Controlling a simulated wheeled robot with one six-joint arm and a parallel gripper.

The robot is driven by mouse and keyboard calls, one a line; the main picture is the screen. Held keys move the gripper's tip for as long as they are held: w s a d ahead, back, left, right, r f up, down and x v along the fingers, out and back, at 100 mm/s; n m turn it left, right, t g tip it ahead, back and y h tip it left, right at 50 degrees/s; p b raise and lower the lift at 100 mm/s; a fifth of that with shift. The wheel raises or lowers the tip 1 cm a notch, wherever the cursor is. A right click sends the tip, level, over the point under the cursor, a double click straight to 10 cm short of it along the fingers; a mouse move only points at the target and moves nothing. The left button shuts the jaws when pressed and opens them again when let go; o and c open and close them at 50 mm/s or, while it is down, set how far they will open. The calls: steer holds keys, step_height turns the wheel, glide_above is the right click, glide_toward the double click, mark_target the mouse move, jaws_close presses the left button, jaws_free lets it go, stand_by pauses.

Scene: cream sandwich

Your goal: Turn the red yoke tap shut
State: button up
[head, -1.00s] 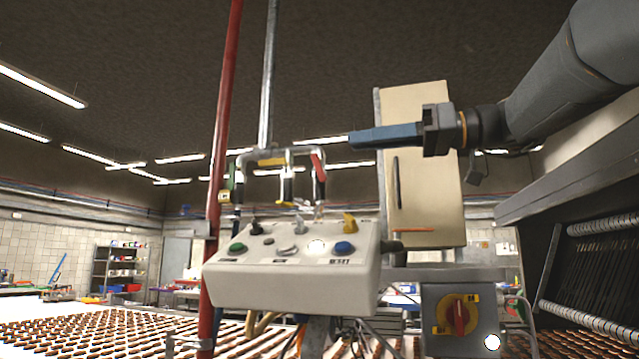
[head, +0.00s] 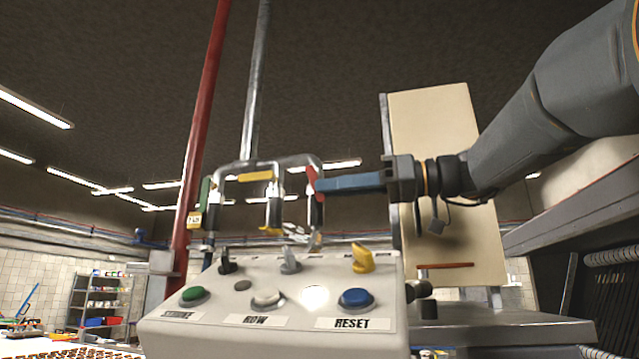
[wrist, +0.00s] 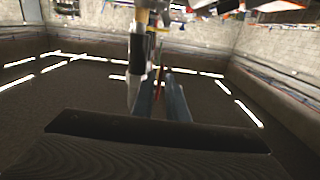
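The red tap handle (head: 312,178) sits on the right-hand drop of the grey pipe yoke, above the control box, and looks tilted. My gripper's blue fingers (head: 322,185) reach in from the right, with their tips at or just beside the red handle and its black-sleeved pipe. Contact cannot be made out. In the wrist view the two fingers (wrist: 163,100) stand a little apart with a gap between them. A pale and dark pipe piece (wrist: 134,75) is close by the left finger there.
A yellow handle (head: 255,176) and a green one (head: 205,190) are on the yoke to the left. Below is the control box (head: 280,290) with knobs and buttons. A red pole (head: 200,130) rises at left. A cream cabinet (head: 445,150) stands behind my gripper.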

steer(key=shift+p+x, duration=0.5)
steer(key=shift+x, duration=1.05)
jaws_close()
